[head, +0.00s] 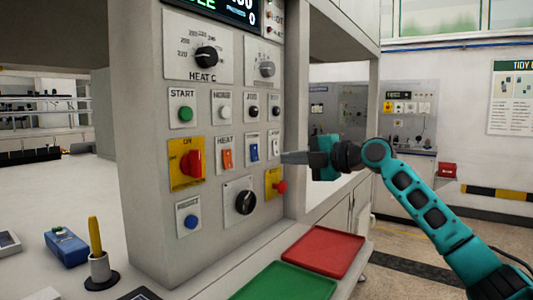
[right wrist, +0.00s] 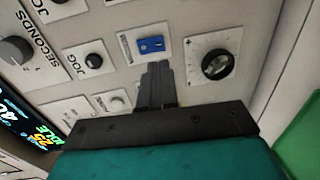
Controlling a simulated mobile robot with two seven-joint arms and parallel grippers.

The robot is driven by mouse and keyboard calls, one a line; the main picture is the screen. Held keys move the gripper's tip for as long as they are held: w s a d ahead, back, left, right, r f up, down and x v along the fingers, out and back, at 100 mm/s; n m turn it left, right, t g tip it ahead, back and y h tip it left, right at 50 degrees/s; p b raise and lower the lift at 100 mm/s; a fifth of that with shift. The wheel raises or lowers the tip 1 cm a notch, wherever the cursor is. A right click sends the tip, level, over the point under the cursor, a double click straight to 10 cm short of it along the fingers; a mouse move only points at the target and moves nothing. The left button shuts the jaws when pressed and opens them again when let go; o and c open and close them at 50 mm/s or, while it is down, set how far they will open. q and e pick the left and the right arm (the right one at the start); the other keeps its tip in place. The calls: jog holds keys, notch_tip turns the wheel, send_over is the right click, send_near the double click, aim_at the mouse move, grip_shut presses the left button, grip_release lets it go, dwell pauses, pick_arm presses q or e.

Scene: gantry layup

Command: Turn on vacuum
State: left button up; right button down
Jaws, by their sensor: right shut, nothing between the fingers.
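The control panel (head: 210,135) fills the middle of the head view. A blue rocker switch (head: 252,152), whose small label looks like "VACUUM", sits right of the orange HEAT rocker (head: 226,158); it also shows in the right wrist view (right wrist: 151,44). Its on or off state cannot be told. My right gripper (head: 285,157) is shut and empty, pointing left at the panel's right edge. In the right wrist view its closed fingertips (right wrist: 158,68) appear just below the blue rocker; contact cannot be told. The orange rocker is hidden there. My left gripper is not in view.
A red stop button (head: 280,187) protrudes just below the right fingers. A black knob (head: 245,202) and a red-handled ON switch (head: 190,163) are nearby. Red (head: 322,250) and green (head: 285,282) trays lie below. A pen holder (head: 101,270) stands at left.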

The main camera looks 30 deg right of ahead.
aim_at(256, 159)
jog(key=p+x, duration=0.1)
jog(key=x, duration=0.5)
jog(key=shift+w+a, duration=0.3)
jog(key=shift+w, duration=0.3)
jog(key=shift+f, duration=0.1)
